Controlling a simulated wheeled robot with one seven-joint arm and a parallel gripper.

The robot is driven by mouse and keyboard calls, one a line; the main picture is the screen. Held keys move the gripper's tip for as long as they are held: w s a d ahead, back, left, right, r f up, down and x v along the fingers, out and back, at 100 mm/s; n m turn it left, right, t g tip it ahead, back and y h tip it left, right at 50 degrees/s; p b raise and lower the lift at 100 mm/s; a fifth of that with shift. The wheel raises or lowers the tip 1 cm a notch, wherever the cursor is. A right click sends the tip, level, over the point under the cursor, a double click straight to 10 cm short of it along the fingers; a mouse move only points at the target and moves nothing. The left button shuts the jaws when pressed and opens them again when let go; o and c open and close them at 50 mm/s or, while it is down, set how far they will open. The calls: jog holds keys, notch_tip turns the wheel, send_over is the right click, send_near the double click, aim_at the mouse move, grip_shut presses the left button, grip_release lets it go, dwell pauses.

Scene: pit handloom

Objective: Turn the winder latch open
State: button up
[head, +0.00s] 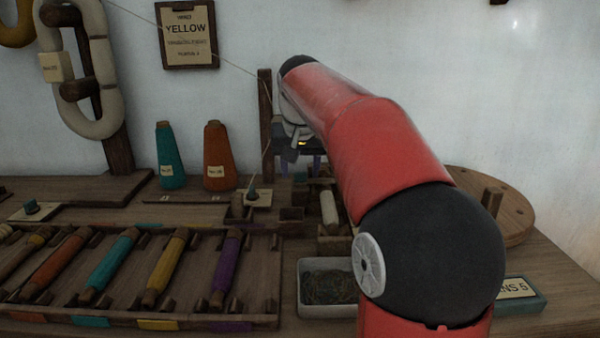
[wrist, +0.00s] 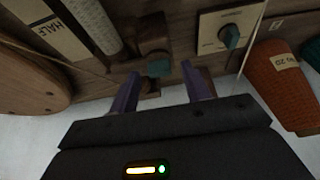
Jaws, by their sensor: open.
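The wooden winder (head: 325,228) stands right of centre in the head view, with a pale bobbin (head: 329,207) on it. In the wrist view a small teal tab (wrist: 159,68) on a wooden block looks like the winder latch. My gripper (wrist: 161,70) is open, its two purple fingers on either side of the tab in that picture, with nothing held. I cannot tell whether they touch it or how far off it is. In the head view my gripper (head: 303,163) is above the winder, partly behind my arm. The latch is not clear there.
A dial plate with a teal knob (wrist: 231,37) is beside the winder. Orange (head: 219,158) and teal (head: 170,158) cones stand left. A rack (head: 140,322) of coloured bobbins fills the front left. A grey tray (head: 325,263) and a round wooden disc (head: 515,212) are near my arm.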

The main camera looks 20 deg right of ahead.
jog(key=shift+f, duration=0.2)
jog(key=c, duration=1)
